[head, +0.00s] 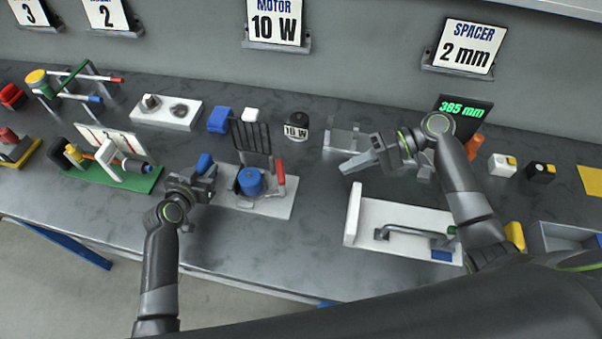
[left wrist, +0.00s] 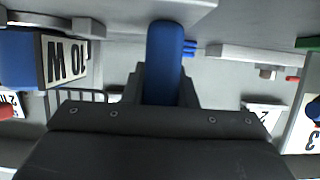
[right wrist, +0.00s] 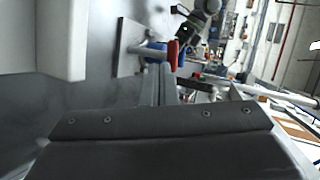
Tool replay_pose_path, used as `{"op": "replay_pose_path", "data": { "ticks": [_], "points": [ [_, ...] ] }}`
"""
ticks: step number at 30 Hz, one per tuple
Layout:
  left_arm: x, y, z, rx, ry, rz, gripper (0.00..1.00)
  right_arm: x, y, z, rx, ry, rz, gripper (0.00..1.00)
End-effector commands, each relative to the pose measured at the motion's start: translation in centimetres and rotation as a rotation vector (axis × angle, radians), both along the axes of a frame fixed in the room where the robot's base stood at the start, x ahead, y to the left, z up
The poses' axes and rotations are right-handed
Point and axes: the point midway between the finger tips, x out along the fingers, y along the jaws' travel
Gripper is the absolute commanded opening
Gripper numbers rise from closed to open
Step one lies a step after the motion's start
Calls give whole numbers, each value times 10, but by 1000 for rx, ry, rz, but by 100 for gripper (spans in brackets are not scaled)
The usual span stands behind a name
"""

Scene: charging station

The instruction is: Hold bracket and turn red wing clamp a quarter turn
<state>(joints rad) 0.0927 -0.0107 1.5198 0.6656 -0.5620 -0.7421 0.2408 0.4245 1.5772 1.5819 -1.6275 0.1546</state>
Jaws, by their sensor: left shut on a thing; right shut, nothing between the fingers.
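A white plate (head: 274,207) carries a blue cylinder (head: 250,182), a dark wire rack and the red wing clamp (head: 279,178), which stands upright at the plate's right side. My left gripper (head: 205,172) is shut on a blue grip (head: 205,162) at the plate's left side, likely part of the bracket. The blue grip sits between the fingers in the left wrist view (left wrist: 165,60). My right gripper (head: 347,167) is shut and empty, to the right of the clamp and apart from it. In the right wrist view the red clamp (right wrist: 173,54) shows just beyond its fingertips (right wrist: 160,72).
A white board with a metal handle (head: 405,233) lies below my right gripper. A green fixture (head: 115,178) is at the left. Bare bench separates the clamp's plate and the white board.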

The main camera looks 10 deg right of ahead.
Motion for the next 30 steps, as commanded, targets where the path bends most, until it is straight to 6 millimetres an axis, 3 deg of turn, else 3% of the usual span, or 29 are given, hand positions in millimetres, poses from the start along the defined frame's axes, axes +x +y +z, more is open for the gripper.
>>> {"op": "replay_pose_path", "data": {
  "ticks": [6,11,25,30],
  "points": [
    [0,0,0,2,-1,-1,0,9,-18,-2,105,69,-67,0],
    [0,0,0,2,-1,-1,0,11,-11,-5,124,78,-76,0],
    [0,0,0,1,0,0,0,13,76,-31,124,78,-73,0],
    [0,0,0,1,0,0,0,14,102,-31,121,75,-74,0]
  ]
}}
